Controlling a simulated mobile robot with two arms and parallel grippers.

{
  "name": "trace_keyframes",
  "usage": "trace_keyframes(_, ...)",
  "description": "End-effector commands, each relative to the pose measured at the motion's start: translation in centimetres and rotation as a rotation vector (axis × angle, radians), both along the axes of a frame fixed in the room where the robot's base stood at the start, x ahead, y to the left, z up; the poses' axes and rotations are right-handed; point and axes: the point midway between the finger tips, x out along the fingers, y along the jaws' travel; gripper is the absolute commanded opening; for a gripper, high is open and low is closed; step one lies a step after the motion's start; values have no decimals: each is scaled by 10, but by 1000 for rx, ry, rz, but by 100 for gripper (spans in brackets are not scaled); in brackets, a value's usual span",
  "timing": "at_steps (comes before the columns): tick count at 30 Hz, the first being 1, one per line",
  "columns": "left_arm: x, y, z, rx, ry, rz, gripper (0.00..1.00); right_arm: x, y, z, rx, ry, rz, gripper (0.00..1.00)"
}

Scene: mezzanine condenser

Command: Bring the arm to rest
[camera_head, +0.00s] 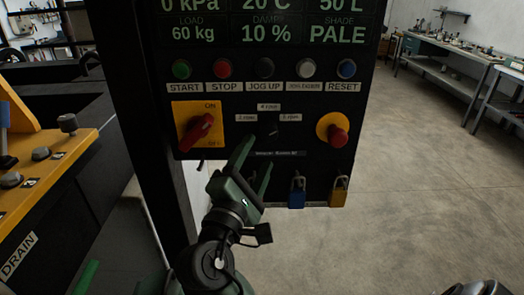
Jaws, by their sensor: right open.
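My right gripper (256,162) is open and empty, with its two green fingers pointing up at the lower middle of a black control panel (305,178). A small dark selector knob (268,130) sits just above and to the right of the fingertips. I cannot tell whether a fingertip touches the panel. A red rotary switch (200,130) on a yellow plate is left of the gripper. A red stop button (336,134) on a yellow ring is to its right. My left gripper cannot be made out.
A blue padlock (297,192) and a yellow padlock (339,191) hang at the panel's lower edge. A row of buttons includes a green one (181,69). A yellow machine part (40,155) stands at left. The floor (430,165) at right is open, with a workbench (450,50) beyond.

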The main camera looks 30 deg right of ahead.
Motion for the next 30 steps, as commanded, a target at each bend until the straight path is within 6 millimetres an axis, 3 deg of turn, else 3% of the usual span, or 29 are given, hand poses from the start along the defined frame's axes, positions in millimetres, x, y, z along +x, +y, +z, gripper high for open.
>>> trace_keyframes(4,0,0,-4,0,0,0,54,-7,8,-2,1,-2,-1,59)
trace_keyframes(19,0,0,-4,0,0,0,54,-8,9,-1,0,-1,-1,59)
trace_keyframes(22,0,0,-4,0,0,0,54,-7,6,-11,31,3,11,59)
trace_keyframes(26,0,0,-4,0,0,0,54,-8,-4,-62,219,16,65,59)
trace_keyframes(30,0,0,-4,0,0,0,54,-27,-13,-160,617,37,109,59)
